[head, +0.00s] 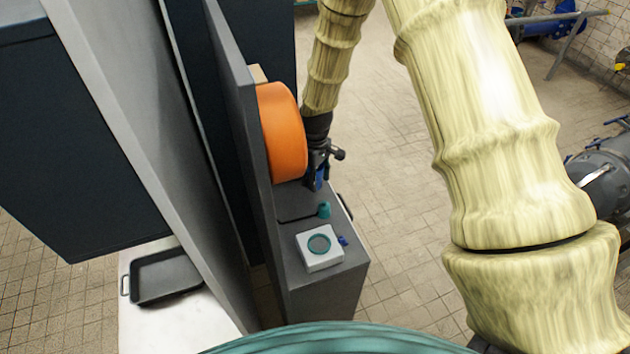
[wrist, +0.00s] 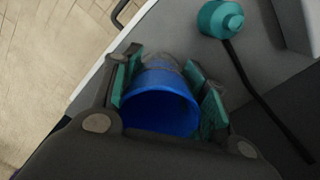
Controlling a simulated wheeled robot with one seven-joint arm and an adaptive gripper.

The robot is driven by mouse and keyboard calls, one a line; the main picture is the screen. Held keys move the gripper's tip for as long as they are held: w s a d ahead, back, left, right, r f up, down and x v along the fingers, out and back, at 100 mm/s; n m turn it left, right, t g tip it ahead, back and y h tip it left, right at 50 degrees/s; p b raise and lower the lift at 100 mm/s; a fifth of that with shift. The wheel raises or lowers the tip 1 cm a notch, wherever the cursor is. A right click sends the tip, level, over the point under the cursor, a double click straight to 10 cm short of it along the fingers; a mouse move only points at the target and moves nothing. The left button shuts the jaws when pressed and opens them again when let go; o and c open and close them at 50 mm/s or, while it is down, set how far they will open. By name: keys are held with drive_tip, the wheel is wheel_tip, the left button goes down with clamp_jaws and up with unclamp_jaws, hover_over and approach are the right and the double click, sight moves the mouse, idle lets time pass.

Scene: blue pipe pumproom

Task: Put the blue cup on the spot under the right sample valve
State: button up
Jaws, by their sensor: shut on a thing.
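The blue cup (wrist: 160,108) sits between the teal pads of my gripper (wrist: 163,68) in the wrist view, its round opening facing the camera. My gripper is shut on it. In the head view my gripper (head: 320,165) is beside the orange round part, over the far end of a grey counter (head: 303,278). Only a small blue piece of the cup (head: 320,179) shows there. I cannot make out the right sample valve or the spot under it for certain.
A white box with a teal-ringed round top (head: 319,257) stands on the counter's near end. A small teal piece (head: 324,209) is close by; a similar one (wrist: 220,18) shows in the wrist view. The orange round part (head: 283,132) and grey panel (head: 240,130) border the left.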

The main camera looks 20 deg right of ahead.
wheel_tip(320, 180, down, 2)
drive_tip(key=shift+w+f+p, duration=0.15)
drive_tip(key=shift+f+p, duration=0.1)
drive_tip(key=shift+p, duration=0.25)
drive_tip(key=shift+f, duration=0.15)
drive_tip(key=shift+f, duration=0.25)
drive_tip(key=o, duration=0.9)
drive_tip(key=shift+r, duration=0.1)
